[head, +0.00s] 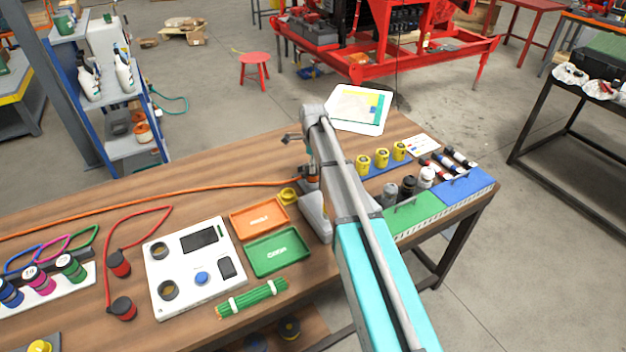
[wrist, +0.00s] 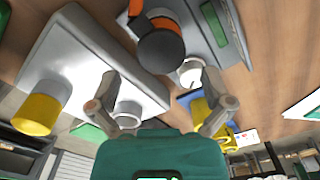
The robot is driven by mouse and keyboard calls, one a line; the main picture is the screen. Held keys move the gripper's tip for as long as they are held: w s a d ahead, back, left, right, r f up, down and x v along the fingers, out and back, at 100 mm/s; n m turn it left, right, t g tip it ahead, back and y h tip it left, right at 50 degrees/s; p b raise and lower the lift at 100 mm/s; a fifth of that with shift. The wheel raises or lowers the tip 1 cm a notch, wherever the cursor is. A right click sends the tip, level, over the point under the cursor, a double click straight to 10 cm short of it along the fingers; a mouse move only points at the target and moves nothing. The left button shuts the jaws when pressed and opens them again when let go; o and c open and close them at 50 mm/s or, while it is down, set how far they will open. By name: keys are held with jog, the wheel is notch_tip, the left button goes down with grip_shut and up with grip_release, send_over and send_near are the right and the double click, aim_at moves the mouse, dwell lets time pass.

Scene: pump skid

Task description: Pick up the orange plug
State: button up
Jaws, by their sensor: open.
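The orange plug (wrist: 166,42) shows at the top middle of the wrist view as a dark cylinder with an orange band, beside a pale grey unit. In the head view the plug (head: 308,173) is partly hidden by my arm, at the end of an orange cable (head: 170,193). My gripper (wrist: 160,75) is open, with its two fingers spread and nothing between them. The plug lies just beyond the fingertips, roughly centred between them in the picture. I cannot tell whether they touch. My arm hides most of my gripper in the head view.
A pale grey housing (wrist: 85,62) with a yellow end cap (wrist: 38,108) lies close to the left finger. Orange (head: 259,218) and green trays (head: 277,252) and a white panel (head: 193,267) stand left of my arm. Yellow parts (head: 381,158) and a green box (head: 419,215) stand right.

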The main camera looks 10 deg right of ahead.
jog(key=shift+f, duration=0.1)
jog(key=shift+w+a+f+b, duration=0.15)
jog(key=shift+f+b, duration=2.35)
jog(key=shift+b, duration=0.1)
jog(key=shift+c, duration=0.3)
jog(key=c, duration=1.2)
jog(key=shift+r, duration=0.2)
notch_tip(320, 180, up, 3)
jog(key=p, duration=0.3)
jog(key=s+a+r+p, duration=0.1)
jog(key=s+r+p, duration=0.2)
jog(key=s, duration=0.1)
jog(key=s+a+r+p, duration=0.1)
jog(key=s+r+p, duration=0.2)
jog(key=s, duration=0.2)
jog(key=s+a+r+p, duration=0.1)
jog(key=s+r+p, duration=0.2)
jog(key=s+p, duration=0.1)
jog(key=shift+s+r, duration=0.35)
